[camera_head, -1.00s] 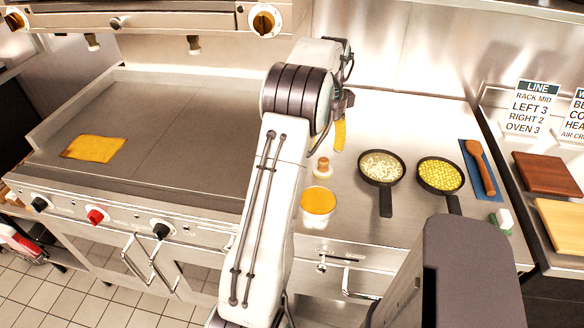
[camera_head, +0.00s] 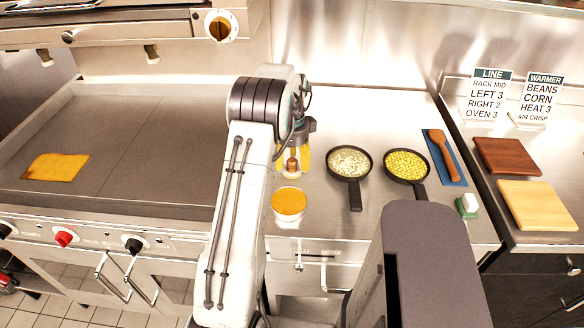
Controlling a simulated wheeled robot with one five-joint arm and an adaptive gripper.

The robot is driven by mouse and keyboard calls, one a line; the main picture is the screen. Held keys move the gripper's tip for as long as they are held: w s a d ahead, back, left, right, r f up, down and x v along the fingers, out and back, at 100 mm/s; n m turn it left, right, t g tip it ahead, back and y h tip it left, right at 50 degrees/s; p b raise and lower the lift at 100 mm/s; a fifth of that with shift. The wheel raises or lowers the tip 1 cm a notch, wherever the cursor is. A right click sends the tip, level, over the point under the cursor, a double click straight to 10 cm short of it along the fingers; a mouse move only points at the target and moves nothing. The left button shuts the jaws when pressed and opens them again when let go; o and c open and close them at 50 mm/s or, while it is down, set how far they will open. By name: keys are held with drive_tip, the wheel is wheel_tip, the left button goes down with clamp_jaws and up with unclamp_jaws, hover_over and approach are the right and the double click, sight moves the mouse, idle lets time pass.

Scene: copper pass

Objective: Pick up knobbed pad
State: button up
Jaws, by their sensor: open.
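The knobbed pad (camera_head: 291,173) stands on the steel counter behind the orange-topped tub. It has a brown wooden knob on a pale, wider base. My gripper (camera_head: 292,160) points down at it, with yellow fingers open on either side of the knob. My arm partly covers the left finger. I cannot tell whether the fingers touch the knob.
A tub with an orange top (camera_head: 289,202) stands just in front. A pan of pale food (camera_head: 349,163) and a pan of corn (camera_head: 406,166) sit to the right. The griddle (camera_head: 140,145) with a yellow sheet (camera_head: 55,167) is at left.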

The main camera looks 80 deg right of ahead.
drive_tip(key=shift+o, duration=0.2)
drive_tip(key=shift+f, duration=0.1)
clamp_jaws()
idle(0.4)
